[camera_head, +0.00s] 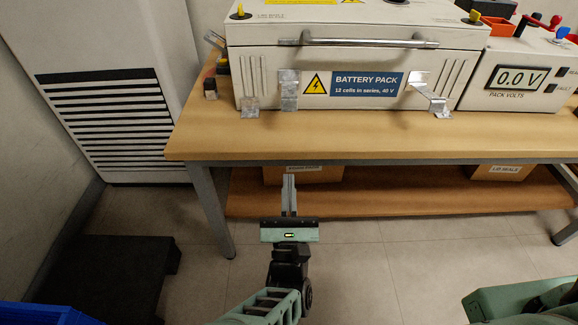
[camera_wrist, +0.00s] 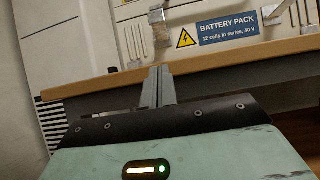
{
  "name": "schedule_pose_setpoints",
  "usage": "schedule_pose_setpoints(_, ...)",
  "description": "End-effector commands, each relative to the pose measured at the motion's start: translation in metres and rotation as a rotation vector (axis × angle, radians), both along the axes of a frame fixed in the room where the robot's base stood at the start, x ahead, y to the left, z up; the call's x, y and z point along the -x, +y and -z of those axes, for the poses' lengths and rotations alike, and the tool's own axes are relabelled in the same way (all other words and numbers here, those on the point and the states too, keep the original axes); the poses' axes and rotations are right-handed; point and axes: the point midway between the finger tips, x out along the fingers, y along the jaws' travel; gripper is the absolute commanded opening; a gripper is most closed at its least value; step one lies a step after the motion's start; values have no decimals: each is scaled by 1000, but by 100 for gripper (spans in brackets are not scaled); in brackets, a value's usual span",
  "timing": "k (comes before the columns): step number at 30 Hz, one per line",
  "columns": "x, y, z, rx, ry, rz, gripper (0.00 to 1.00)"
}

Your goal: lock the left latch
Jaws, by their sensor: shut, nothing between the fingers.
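The white battery pack (camera_head: 385,62) stands on the wooden bench, its lid down. The left latch (camera_head: 289,88) is a metal strap on the pack's front, left of the warning triangle, hanging nearly straight down; it also shows in the wrist view (camera_wrist: 157,18). I cannot tell whether it is fastened. A small metal bracket (camera_head: 250,106) sits at the pack's lower left. The right latch (camera_head: 436,102) sticks outward at its lower end. My gripper (camera_head: 289,180) is shut and empty, in front of and below the bench edge, apart from the latch; its fingers (camera_wrist: 158,72) point toward the pack.
The bench top (camera_head: 330,130) has a clear strip before the pack; its front edge lies between my gripper and the latch. A voltage meter (camera_head: 520,78) reading 0.0 V stands right. Boxes (camera_head: 305,175) sit on the lower shelf. A bar handle (camera_head: 355,42) spans the pack's front.

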Motion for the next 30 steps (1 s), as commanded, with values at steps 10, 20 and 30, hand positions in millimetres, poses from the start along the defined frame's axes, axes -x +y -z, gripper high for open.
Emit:
schedule_pose_setpoints(10, -59, -3, -36, -3, -3, 4, 0)
schedule_pose_setpoints(20, -78, -3, -77, -1, -1, 0, 0)
schedule_pose_setpoints(30, -80, -3, -86, 0, -1, 0, 0)
